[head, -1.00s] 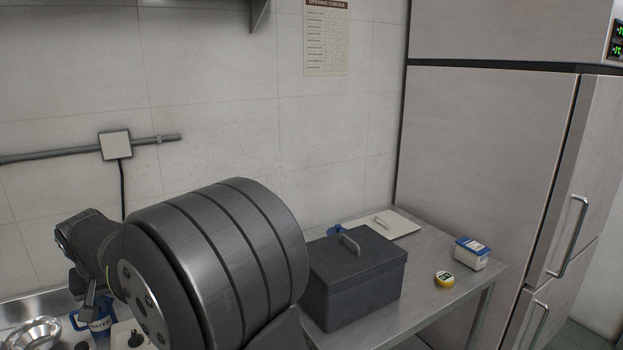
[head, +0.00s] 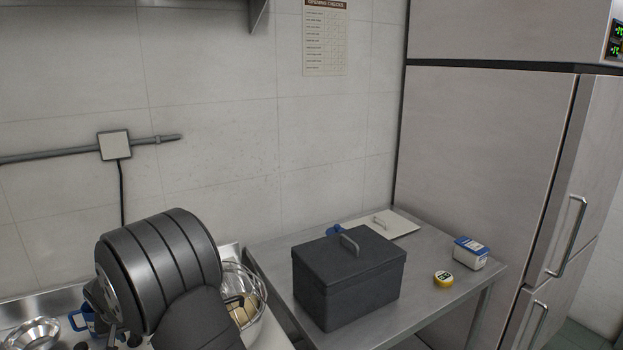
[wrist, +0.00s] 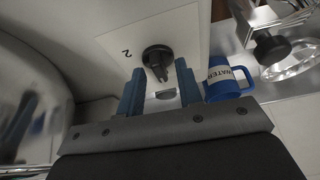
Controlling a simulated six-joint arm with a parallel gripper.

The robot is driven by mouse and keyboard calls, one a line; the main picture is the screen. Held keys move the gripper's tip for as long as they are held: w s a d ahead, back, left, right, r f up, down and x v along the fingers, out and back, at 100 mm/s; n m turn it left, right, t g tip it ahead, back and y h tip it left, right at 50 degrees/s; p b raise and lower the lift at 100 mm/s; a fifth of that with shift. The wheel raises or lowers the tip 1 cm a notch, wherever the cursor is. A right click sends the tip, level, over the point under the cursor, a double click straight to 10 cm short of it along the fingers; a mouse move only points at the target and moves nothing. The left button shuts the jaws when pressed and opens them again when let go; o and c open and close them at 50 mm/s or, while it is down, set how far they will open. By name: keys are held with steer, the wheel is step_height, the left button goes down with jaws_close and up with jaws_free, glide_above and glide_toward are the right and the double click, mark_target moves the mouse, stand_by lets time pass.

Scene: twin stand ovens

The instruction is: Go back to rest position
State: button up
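My gripper (wrist: 160,70) shows in the wrist view with its two blue fingers apart. A black knob (wrist: 157,54) on a white panel marked 2 (wrist: 120,48) lies in line with the gap between the fingertips. I cannot tell whether the fingers touch it. In the head view my arm bends down at the lower left and hides most of the gripper.
A blue WATER mug (wrist: 222,80) is close to the right finger. A steel bowl (head: 256,318) with something pale inside sits right of my arm; a smaller bowl (head: 32,333) sits left. A dark lidded box (head: 347,288) stands on the steel table (head: 425,262).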

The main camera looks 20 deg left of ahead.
steer(key=shift+a+r+m+t, duration=0.1)
steer(key=shift+m+t, duration=0.2)
steer(key=shift+m, duration=0.5)
steer(key=a+v, duration=0.1)
steer(key=v, duration=1.6)
steer(key=w+a+f+m+g+h, duration=0.2)
steer(key=w+f+m, duration=0.1)
steer(key=f+m, duration=0.2)
step_height(320, 180, down, 2)
steer(key=shift+w+f, duration=0.15)
steer(key=shift+w, duration=0.05)
steer(key=shift+a, duration=0.1)
